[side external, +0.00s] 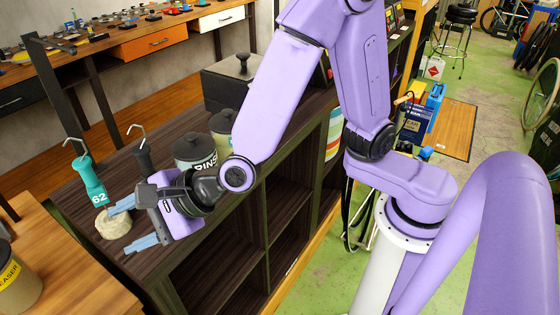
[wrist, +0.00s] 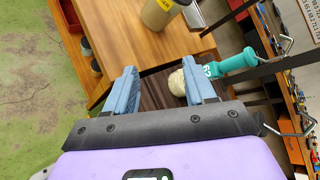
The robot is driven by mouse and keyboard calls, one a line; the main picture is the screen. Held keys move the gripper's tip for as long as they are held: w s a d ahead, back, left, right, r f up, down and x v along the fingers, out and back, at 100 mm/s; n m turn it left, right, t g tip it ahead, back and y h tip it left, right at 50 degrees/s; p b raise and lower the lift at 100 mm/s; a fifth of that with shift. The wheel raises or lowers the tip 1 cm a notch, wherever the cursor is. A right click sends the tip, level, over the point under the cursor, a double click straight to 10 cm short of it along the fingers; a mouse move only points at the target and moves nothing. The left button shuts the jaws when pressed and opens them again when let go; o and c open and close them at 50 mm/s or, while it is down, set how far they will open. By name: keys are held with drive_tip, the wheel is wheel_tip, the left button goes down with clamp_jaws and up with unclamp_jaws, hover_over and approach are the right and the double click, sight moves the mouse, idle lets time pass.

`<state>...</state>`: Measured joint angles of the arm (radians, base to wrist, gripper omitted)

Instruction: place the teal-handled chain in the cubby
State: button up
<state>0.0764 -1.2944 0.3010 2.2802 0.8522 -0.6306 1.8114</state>
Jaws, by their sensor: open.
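The teal handle (side external: 95,185), marked 62 and with a metal hook on top, stands on the left end of the dark cabinet top. A cream coil (side external: 113,223), seemingly its chain, sits at its base. In the wrist view the teal handle (wrist: 238,62) and the coil (wrist: 178,83) lie at and beyond the right finger. My gripper (side external: 132,224) is open, its blue fingers close to the coil; contact cannot be told. Nothing is seen held between the fingers (wrist: 161,92). Open cubbies (side external: 290,178) are in the cabinet's front, below my arm.
A black handle with a hook (side external: 143,155) stands behind my gripper. Lidded jars (side external: 195,151) and a black box (side external: 232,82) stand farther along the cabinet top. A wooden table (side external: 75,270) with a labelled jar (side external: 15,283) is at the lower left.

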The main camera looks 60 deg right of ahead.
drive_tip(key=s+d+n+g+h, duration=0.2)
drive_tip(key=s+d+n, duration=0.4)
drive_tip(key=d+n, duration=0.4)
drive_tip(key=s+d+n+g+h, duration=0.2)
drive_tip(key=s+d+n+g, duration=0.2)
drive_tip(key=s+d+n, duration=0.3)
drive_tip(key=s+d+f+n+g+h, duration=0.1)
drive_tip(key=s+d+n+g+h, duration=0.2)
drive_tip(key=s+d+n, duration=0.4)
drive_tip(key=d+n, duration=0.6)
drive_tip(key=shift+d+n, duration=0.4)
